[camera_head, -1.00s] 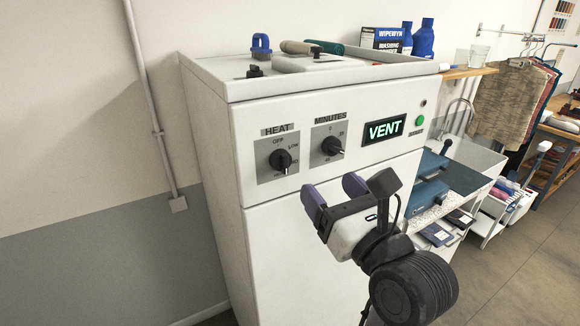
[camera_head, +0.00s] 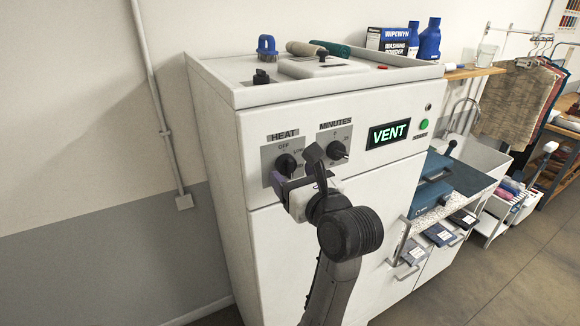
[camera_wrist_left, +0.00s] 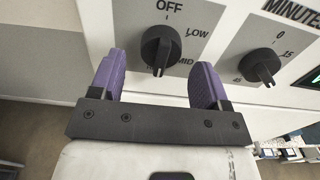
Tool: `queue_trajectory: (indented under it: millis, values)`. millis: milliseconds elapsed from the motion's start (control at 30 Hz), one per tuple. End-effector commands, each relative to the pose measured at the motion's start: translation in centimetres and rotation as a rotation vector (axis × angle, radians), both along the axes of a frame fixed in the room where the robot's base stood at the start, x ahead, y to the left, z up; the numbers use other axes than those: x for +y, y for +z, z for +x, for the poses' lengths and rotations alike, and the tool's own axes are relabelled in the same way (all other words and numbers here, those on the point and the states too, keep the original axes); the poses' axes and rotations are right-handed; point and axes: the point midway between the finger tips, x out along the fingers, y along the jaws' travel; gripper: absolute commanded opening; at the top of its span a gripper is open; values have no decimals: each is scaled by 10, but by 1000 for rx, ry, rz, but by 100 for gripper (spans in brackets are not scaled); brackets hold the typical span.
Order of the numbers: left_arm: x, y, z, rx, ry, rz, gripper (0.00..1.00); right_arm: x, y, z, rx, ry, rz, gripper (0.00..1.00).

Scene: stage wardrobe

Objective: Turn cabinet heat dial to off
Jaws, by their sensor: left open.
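The heat dial (camera_head: 287,165) is a black knob on a grey plate under the word HEAT, at the front left of the white cabinet (camera_head: 222,190). In the left wrist view the dial (camera_wrist_left: 160,48) shows OFF above it, LOW to its right and MID at lower right. My left gripper (camera_head: 295,178) is open in front of the panel, just below the dial. In the wrist view its purple fingers (camera_wrist_left: 158,78) are on either side of the knob, with gaps. My right gripper is not in view.
The minutes dial (camera_head: 337,150) is close to the right of the heat dial. A green VENT display (camera_head: 388,134) and a green button (camera_head: 424,125) are farther right. The wall side at left is clear.

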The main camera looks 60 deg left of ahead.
Motion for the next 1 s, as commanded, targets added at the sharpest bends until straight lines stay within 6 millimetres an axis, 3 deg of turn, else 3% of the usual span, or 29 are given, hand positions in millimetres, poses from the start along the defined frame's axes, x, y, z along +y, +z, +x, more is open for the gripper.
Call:
queue_trajectory:
  millis: [233, 633, 1000]
  values:
    - [20, 0, 0, 3, 1, 1, 70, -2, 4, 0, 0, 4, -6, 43]
    - [24, 0, 0, 2, 0, 0, 70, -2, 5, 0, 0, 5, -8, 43]
    - [23, 0, 0, 2, 0, 0, 34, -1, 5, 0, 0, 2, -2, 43]
